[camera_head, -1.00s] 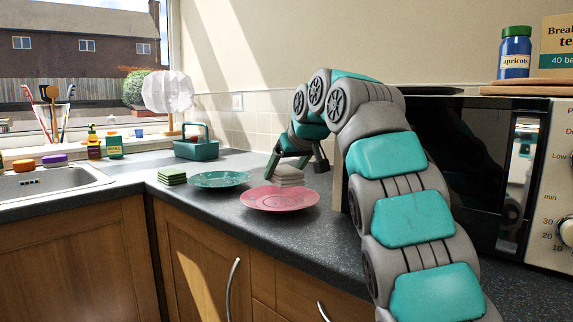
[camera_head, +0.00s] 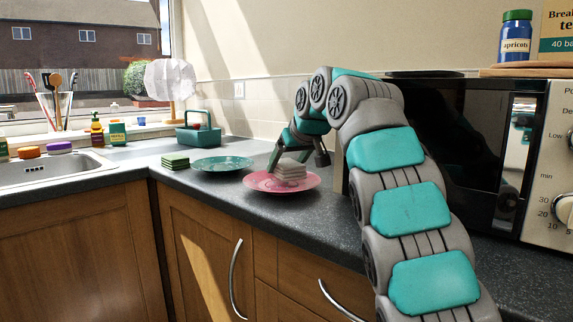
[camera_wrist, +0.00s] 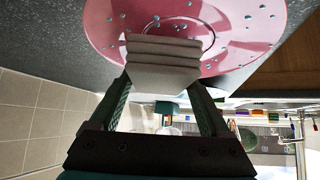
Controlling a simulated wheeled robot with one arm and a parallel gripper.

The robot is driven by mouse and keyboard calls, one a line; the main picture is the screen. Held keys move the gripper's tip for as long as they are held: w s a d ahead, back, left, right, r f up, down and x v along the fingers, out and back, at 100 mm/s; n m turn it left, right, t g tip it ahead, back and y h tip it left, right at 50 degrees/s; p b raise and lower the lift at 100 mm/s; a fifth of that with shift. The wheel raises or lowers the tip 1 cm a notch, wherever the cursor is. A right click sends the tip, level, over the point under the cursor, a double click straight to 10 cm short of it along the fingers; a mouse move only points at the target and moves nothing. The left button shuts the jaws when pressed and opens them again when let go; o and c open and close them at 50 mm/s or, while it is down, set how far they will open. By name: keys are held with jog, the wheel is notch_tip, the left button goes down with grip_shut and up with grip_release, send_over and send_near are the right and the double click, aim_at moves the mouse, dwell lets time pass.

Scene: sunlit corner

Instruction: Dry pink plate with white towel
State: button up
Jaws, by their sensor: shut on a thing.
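In the wrist view the pink plate (camera_wrist: 102,32) carries several pale blue water drops. The towel hides part of the plate's middle, and appears to touch the plate.
A teal plate (camera_head: 222,165) lies left of the pink plate, with a green folded cloth stack (camera_head: 175,162) beside it. A teal caddy (camera_head: 198,137) stands behind. The microwave (camera_head: 430,140) is close on the right. The sink (camera_head: 50,170) is at the far left.

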jog(key=shift+f+b, duration=0.55)
jog(key=shift+f, duration=0.05)
jog(key=shift+s+a, duration=0.1)
